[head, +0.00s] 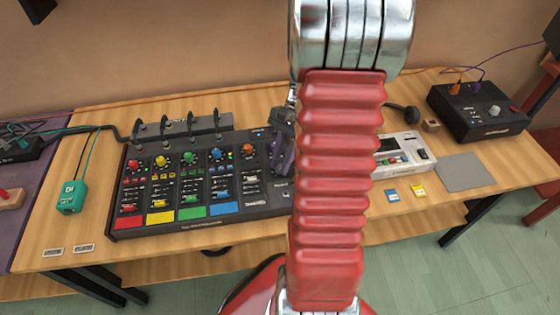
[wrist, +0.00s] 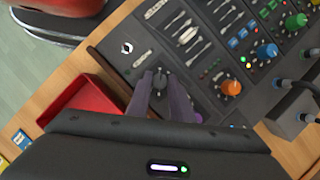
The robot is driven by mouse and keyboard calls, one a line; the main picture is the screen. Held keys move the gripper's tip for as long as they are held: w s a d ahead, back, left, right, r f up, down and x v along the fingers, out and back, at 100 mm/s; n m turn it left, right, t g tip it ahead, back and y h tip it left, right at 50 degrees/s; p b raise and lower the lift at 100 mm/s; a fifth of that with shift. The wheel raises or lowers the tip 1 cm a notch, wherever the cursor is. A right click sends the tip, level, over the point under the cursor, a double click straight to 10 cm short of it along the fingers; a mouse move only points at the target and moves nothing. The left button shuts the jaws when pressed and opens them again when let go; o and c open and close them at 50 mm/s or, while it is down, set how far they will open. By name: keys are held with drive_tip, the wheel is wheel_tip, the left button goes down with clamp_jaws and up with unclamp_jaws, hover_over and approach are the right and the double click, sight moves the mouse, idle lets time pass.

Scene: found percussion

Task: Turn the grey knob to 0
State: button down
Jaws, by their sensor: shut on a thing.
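The black mixer (head: 122,222) lies on the wooden table, with rows of coloured knobs and faders. It also fills the upper part of the wrist view (wrist: 150,30). My gripper (wrist: 161,88) points down at the mixer panel, its two purple fingers on either side of a small dark grey knob (wrist: 160,79). The fingers are shut on the knob. The knob's pointer and scale are too small to read. In the head view my gripper (head: 283,150) is at the mixer's right end, partly behind my red arm, and the knob is hidden.
An orange knob (wrist: 231,88) sits close to the fingers. A red tray (wrist: 85,105) lies beside the mixer. To the right in the head view are a white device (head: 418,148), a grey pad (head: 465,172) and a black box (head: 485,118). Cables stand at the mixer's back.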

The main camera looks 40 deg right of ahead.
drive_tip(key=shift+w+n, duration=0.2)
drive_tip(key=shift+n, duration=0.4)
drive_tip(key=c, duration=1.6)
unclamp_jaws()
drive_tip(key=v, duration=1.3)
drive_tip(key=shift+w+d+r, duration=0.1)
drive_tip(key=shift+w+r, duration=0.2)
drive_tip(key=shift+r, duration=0.05)
